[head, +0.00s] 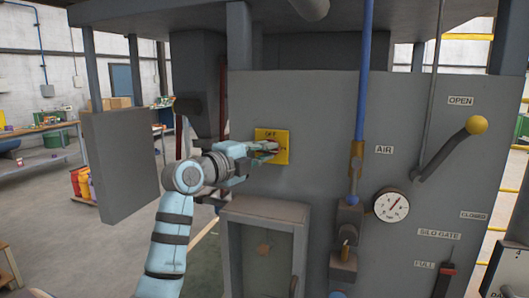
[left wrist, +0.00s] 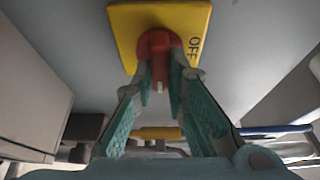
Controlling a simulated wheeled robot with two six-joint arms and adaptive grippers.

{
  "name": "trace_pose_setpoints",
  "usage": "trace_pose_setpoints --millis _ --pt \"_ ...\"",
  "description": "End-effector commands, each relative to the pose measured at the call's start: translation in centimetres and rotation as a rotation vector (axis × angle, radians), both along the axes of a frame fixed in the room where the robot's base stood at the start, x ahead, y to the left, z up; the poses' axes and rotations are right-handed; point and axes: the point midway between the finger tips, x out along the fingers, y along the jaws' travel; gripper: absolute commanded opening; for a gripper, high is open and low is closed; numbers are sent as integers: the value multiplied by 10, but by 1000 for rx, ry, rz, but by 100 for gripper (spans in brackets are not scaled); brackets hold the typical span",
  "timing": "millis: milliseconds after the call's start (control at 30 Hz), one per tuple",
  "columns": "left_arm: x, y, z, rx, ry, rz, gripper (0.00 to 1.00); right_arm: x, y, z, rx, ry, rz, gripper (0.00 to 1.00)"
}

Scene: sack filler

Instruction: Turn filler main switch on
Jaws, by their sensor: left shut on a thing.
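The filler main switch is a red knob (head: 271,146) on a yellow plate (head: 284,156), on the grey machine panel. In the left wrist view the knob (left wrist: 158,42) stands out from the yellow plate (left wrist: 124,22), with the word OFF at the right side of the plate. My left gripper (head: 266,149) is at the knob; its two fingers (left wrist: 160,78) lie on either side and are shut on it. The fingers hide part of the knob, and its exact setting is hard to read. My right gripper is not in view.
A blue pipe (head: 364,95) runs down the panel by the AIR label, above a pressure gauge (head: 391,204). A grey box (head: 262,211) juts out below the switch. Open floor lies left.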

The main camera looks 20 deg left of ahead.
Motion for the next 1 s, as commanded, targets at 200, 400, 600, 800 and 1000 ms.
trace_pose_setpoints --millis 200,400,600,800,1000 --pt "0 0 -2 2 5 -1 32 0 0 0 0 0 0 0" --pt "0 0 -1 1 2 0 33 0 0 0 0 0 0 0" --pt "-8 5 0 1 -2 2 33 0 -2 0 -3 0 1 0" --pt "-53 28 -1 7 -2 4 33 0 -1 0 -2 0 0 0" --pt "-96 49 -1 4 1 4 33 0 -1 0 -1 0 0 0"
